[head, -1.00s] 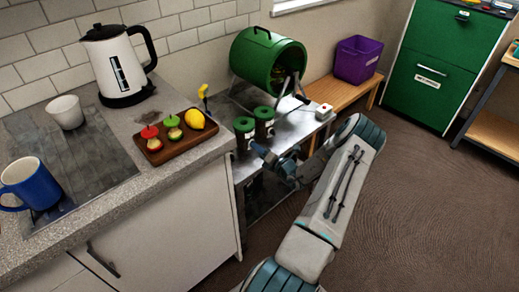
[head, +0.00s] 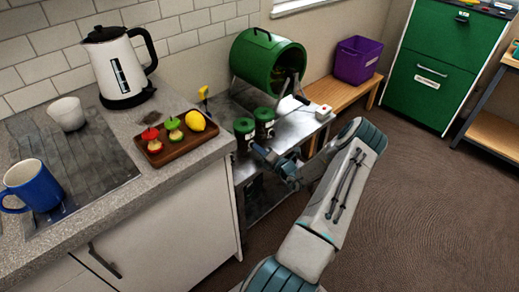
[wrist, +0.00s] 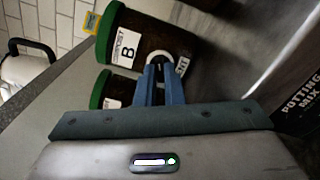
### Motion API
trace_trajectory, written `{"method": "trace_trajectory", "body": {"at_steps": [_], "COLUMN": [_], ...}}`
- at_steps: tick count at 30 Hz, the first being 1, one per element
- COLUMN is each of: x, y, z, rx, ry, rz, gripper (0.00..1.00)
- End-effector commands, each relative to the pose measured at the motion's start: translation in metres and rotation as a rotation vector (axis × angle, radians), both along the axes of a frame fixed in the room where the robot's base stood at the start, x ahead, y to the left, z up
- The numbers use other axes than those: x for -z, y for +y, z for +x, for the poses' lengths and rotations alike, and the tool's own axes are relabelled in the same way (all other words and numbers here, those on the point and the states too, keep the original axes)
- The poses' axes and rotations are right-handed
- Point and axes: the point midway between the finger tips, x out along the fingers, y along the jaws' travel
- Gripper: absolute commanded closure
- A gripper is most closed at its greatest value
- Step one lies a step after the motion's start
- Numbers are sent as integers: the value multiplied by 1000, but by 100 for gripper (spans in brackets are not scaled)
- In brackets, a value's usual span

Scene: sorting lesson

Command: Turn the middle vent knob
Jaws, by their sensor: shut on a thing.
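Brown jars with green lids stand on the metal shelf unit; two show in the head view, a left jar (head: 244,131) and a right jar (head: 264,122). In the wrist view a jar labelled COMPOST B (wrist: 133,45) appears tilted, with a second jar (wrist: 117,91) partly hidden behind my fingers. A white ring (wrist: 183,60) shows on jar B's side at my fingertips. My gripper (wrist: 160,68) is shut at that ring, on what seems to be the vent knob; the knob is mostly hidden by the fingers. In the head view my gripper (head: 258,149) is in front of the jars.
A green drum (head: 262,62) with a crank stands behind the jars on the metal shelf unit (head: 240,172). The counter at left holds a wooden tray (head: 176,154) with fruit pieces, and a kettle (head: 120,72). A purple bin (head: 358,60) sits on a bench. The floor at right is clear.

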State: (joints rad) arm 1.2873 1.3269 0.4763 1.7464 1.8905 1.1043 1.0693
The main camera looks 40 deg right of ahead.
Motion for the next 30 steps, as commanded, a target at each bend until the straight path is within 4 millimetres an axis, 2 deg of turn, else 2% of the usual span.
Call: {"method": "trace_trajectory", "body": {"at_steps": [15,30], "x": [1,1], "y": [-1,0], "z": [-1,-1], "rx": [1,1], "ry": [30,38], "rz": [359,460], "gripper": [100,100]}}
